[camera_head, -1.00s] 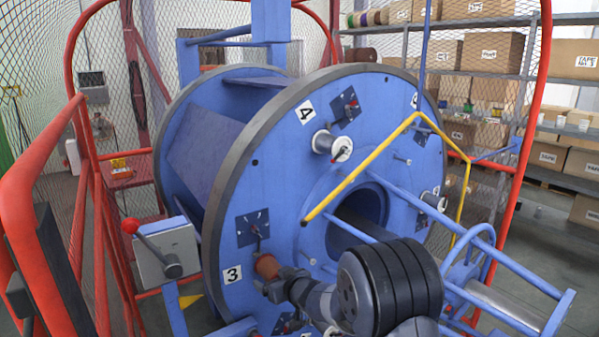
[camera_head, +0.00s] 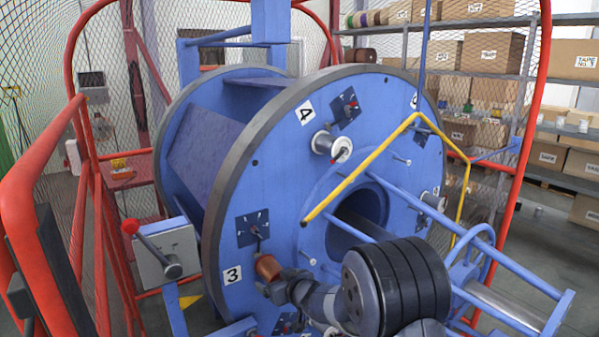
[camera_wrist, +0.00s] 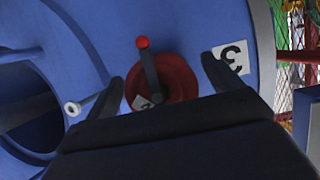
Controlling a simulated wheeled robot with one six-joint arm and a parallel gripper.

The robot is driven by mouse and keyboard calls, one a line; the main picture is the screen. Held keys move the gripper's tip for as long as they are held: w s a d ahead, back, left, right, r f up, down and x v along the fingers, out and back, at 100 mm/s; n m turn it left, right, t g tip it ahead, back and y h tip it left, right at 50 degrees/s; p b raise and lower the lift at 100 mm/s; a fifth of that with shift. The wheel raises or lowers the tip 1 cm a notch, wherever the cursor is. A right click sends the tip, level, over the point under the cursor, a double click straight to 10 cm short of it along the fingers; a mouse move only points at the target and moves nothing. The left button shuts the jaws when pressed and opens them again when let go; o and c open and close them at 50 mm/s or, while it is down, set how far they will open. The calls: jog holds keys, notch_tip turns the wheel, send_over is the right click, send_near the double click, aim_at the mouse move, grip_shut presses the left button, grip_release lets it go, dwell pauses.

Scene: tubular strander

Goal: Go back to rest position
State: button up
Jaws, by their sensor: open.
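My gripper (camera_head: 272,288) is at the lower front of the blue strander disc (camera_head: 290,165), beside the copper-brown spool (camera_head: 268,268) near the number 3 label (camera_head: 232,275). In the wrist view my gripper (camera_wrist: 161,70) is open, its two dark fingers apart. The reddish spool (camera_wrist: 180,84) shows between and beyond the fingers, with a red-tipped lever (camera_wrist: 143,44) in front of it. I see nothing held. The lower part of the spool is hidden by my gripper in the wrist view.
A red guard frame with mesh (camera_head: 75,200) encloses the machine. A grey lever box (camera_head: 165,250) is at left. Shelves with boxes (camera_head: 485,52) stand behind.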

jog(key=shift+x, duration=1)
jog(key=s+d+b, duration=0.2)
jog(key=s+d, duration=0.2)
jog(key=s, duration=0.2)
